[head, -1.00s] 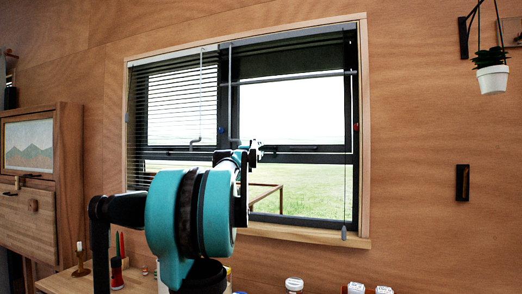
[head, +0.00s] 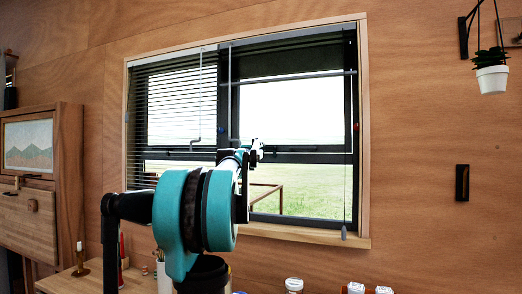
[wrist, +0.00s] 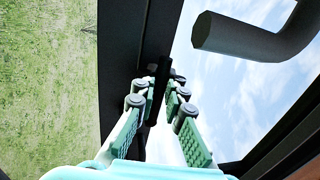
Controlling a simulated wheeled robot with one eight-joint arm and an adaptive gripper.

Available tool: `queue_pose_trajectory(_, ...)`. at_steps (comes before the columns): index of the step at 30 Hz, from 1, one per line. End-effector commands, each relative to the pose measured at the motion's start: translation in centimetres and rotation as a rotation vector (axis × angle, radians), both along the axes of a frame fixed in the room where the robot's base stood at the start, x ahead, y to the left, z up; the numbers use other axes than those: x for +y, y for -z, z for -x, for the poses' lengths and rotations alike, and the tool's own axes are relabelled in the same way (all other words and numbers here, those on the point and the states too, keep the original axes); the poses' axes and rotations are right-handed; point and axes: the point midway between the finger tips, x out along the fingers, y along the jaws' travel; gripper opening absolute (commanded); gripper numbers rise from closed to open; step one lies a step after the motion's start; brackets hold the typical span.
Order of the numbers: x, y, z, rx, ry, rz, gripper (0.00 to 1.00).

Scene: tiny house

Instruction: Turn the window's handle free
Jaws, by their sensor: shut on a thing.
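The window (head: 290,157) has dark frames and is set in the wooden wall. My gripper (head: 255,151) is at its dark middle crossbar, right of the central upright. In the wrist view my gripper (wrist: 161,85) has its green-padded fingers close together on a narrow dark piece, the window's handle (wrist: 173,78), in front of the frame. The handle's shape is mostly hidden by the fingers, and its angle is hard to tell. A thick dark bent rod (wrist: 245,37) stands close to the fingers at upper right in the wrist view.
A slatted blind (head: 175,85) covers the left pane, with a grey crank rod (head: 195,138) hanging in front. A thin cord (head: 344,200) hangs at the right. Bottles (head: 293,285) stand below the sill (head: 300,236). A potted plant (head: 491,78) hangs at upper right.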

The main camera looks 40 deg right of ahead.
Motion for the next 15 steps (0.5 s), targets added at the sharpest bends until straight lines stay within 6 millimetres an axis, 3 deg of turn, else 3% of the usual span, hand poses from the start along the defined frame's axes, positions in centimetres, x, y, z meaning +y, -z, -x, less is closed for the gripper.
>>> queue_pose_trajectory(15, 0.04, -0.58, -0.05, -0.101, -0.001, -0.053, 0.00)
